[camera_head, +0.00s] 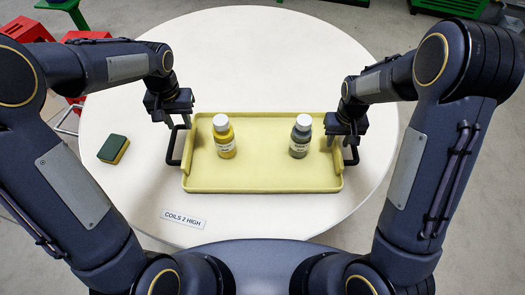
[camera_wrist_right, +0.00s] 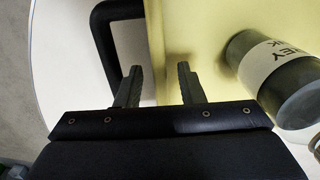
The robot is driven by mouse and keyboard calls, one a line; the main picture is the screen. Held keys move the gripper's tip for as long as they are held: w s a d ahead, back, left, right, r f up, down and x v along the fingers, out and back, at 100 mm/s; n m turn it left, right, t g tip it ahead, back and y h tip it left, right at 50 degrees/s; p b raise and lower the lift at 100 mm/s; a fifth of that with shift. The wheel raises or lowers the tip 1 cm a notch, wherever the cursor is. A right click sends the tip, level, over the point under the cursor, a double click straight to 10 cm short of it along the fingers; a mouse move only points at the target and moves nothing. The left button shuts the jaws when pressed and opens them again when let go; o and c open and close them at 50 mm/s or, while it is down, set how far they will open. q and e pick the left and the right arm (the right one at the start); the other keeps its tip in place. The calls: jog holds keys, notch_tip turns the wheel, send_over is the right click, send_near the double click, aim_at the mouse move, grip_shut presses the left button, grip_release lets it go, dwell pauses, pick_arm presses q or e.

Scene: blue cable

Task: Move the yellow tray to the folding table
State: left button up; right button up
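The yellow tray (camera_head: 262,182) lies flat on a round white table, with a black handle at each end. My left gripper (camera_head: 177,124) is open above the left handle (camera_head: 174,148). My right gripper (camera_head: 343,142) is open over the tray's right end, by the right handle (camera_head: 352,156). In the right wrist view, its parted fingers (camera_wrist_right: 158,76) lie on either side of the tray's edge, with the black handle (camera_wrist_right: 108,45) beside them. I cannot tell whether they touch. No folding table is identifiable.
The round white table (camera_head: 250,50) is clear behind the tray. A green and yellow sponge (camera_head: 113,149) lies at its left. A label reading "COILS 2 HIGH" (camera_head: 184,219) lies at the front. Red stools (camera_head: 85,40) and green furniture (camera_head: 450,7) stand beyond.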

notch_tip(320, 180, up, 11)
dwell(0.3)
jog(key=shift+s+f, duration=0.1)
jog(key=shift+f, duration=0.05)
dwell(0.4)
